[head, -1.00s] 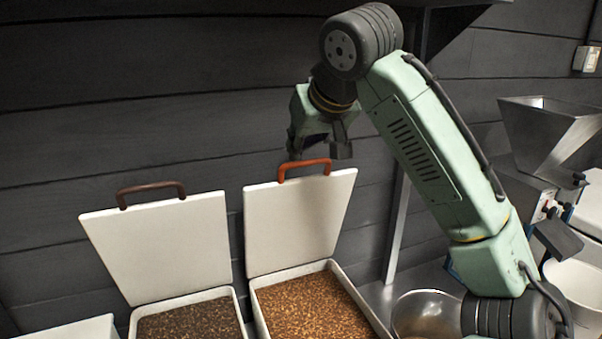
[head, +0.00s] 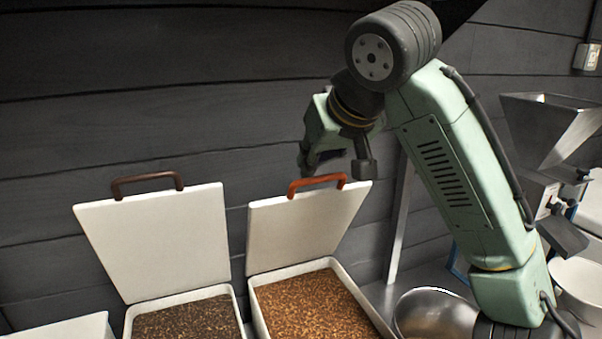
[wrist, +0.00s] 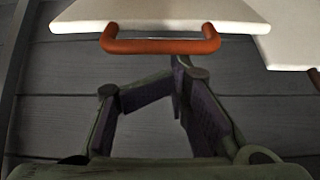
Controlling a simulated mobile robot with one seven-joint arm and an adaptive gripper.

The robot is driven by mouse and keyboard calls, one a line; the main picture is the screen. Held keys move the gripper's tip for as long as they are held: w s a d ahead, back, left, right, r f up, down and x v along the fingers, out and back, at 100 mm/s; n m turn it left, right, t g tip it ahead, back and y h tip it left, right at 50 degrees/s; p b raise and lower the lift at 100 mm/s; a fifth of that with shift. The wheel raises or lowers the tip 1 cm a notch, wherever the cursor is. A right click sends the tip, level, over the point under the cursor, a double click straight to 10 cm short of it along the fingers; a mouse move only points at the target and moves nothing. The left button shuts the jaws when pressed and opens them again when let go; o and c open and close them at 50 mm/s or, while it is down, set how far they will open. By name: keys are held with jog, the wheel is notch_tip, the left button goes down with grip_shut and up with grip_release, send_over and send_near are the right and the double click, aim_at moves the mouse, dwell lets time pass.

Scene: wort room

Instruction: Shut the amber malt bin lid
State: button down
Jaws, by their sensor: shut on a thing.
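The amber malt bin (head: 262,318), right of the darker one, holds golden-brown grain. Its white lid (head: 300,230) stands raised on the far edge, leaning back a little. The lid's orange handle (head: 316,184) is at its top edge; it also shows in the wrist view (wrist: 160,46). My gripper (head: 338,168) is at the handle's right part, its fingers pointing down. In the wrist view my gripper (wrist: 146,80) is just below the handle, its fingers bent with a gap between them.
The darker malt bin (head: 130,318) stands to the left, its lid (head: 155,240) also raised, with a brown handle (head: 147,181). A steel bowl (head: 437,312) and a metal hopper mill (head: 550,125) stand at the right. A dark plank wall (head: 120,80) is behind.

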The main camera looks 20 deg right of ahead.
jog(key=shift+s+f, duration=0.25)
jog(key=shift+s, duration=0.25)
jog(key=shift+s+f, duration=0.2)
jog(key=shift+s, duration=0.3)
jog(key=s+f+b, duration=1)
jog(key=s+f, duration=0.3)
jog(key=f, duration=0.2)
jog(key=shift+s+d+f+b, duration=0.25)
jog(key=shift+s+f+b, duration=0.05)
jog(key=shift+b, duration=0.05)
notch_tip(320, 180, up, 8)
jog(key=p, duration=0.7)
